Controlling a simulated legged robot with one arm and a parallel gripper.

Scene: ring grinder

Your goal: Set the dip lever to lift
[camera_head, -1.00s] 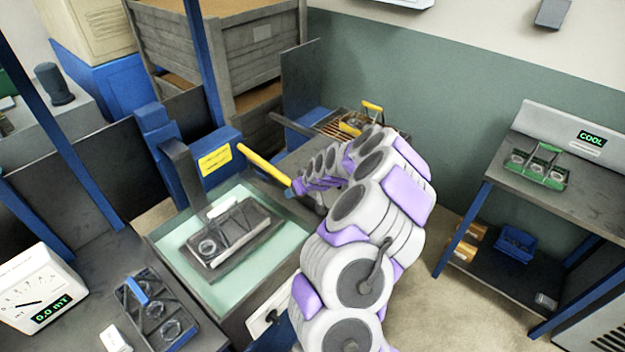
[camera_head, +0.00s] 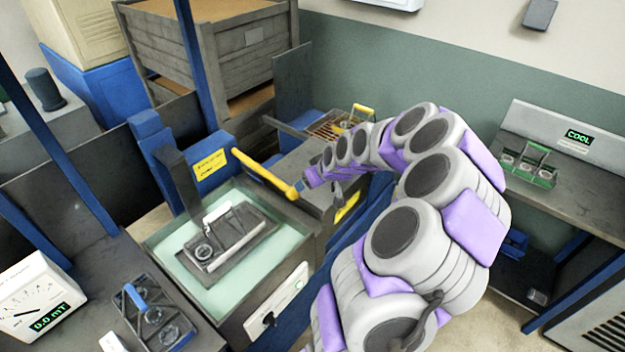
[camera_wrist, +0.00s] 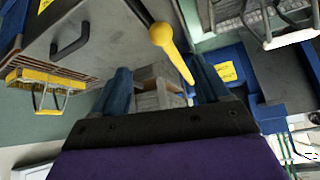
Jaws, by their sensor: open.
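The dip lever (camera_head: 262,173) is a yellow rod with a round knob. It slopes down to the right from a blue post with a yellow label, above the dip tank (camera_head: 160,240). A dark rack (camera_head: 215,240) sits in the tank's pale green liquid. My gripper (camera_head: 303,187) is at the knob end of the lever. In the wrist view my gripper (camera_wrist: 160,68) is open, with its blue fingers apart. The lever (camera_wrist: 178,58) shows in the gap between them, knob toward the top. Whether a finger touches it I cannot tell.
A bench with a yellow-handled basket (camera_head: 362,112) stands behind my arm. A gauge (camera_head: 40,300) and another rack (camera_head: 155,315) are at the lower left. A shelf with a green-handled rack (camera_head: 530,168) and a COOL display is at the right.

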